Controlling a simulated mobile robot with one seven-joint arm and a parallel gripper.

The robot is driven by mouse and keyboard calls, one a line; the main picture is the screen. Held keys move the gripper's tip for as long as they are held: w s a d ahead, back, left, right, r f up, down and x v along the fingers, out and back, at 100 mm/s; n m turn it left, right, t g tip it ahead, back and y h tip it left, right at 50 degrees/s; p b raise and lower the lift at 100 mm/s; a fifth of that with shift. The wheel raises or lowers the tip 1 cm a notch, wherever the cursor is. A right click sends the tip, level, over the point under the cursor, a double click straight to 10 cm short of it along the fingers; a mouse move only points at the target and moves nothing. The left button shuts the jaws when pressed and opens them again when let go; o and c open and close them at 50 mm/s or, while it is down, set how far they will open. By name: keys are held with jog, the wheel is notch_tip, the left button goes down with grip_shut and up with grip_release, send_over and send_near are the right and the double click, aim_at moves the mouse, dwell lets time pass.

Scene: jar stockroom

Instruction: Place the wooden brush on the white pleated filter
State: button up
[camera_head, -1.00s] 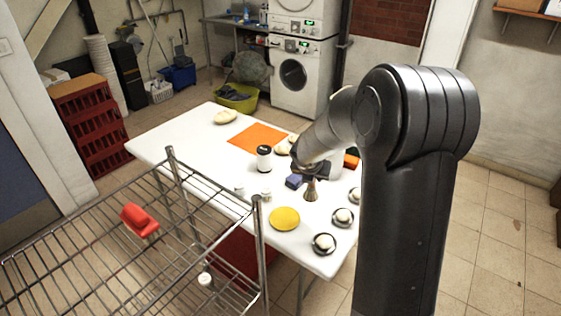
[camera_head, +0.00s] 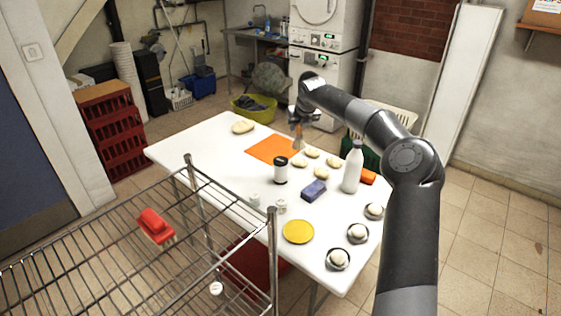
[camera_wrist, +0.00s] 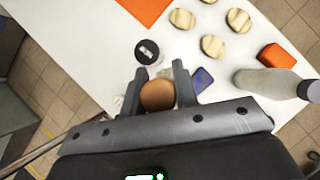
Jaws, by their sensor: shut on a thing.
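My gripper (camera_head: 300,118) is shut on the wooden brush (camera_head: 297,132) and holds it above the table, near the right edge of the orange mat. In the wrist view the round brown end of the brush (camera_wrist: 158,95) shows between the two fingers; the rest of it is hidden below. A short white cylinder with dark ends (camera_head: 280,172), seemingly the white pleated filter, stands upright on the table, in front of the gripper in the head view. Its dark top (camera_wrist: 147,52) is just up and left of the brush in the wrist view. Its pleats are too small to make out.
The white table (camera_head: 190,148) also holds an orange mat (camera_head: 268,150), several pale round pieces (camera_head: 321,173), a blue block (camera_head: 313,191), a white bottle (camera_head: 352,170) and a yellow disc (camera_head: 298,231). A wire rack (camera_head: 190,166) stands in front, with a red brush (camera_head: 154,225).

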jog(key=w+d, duration=0.2)
jog(key=d, duration=0.2)
jog(key=shift+w+a+f, duration=0.8)
jog(key=shift+a+f, duration=0.9)
jog(key=shift+w+a+f, duration=0.85)
jog(key=shift+a+f, duration=0.85)
jog(key=shift+w+a+f, duration=0.8)
jog(key=shift+a+f, duration=0.9)
jog(key=shift+f, duration=0.15)
jog(key=o, duration=1)
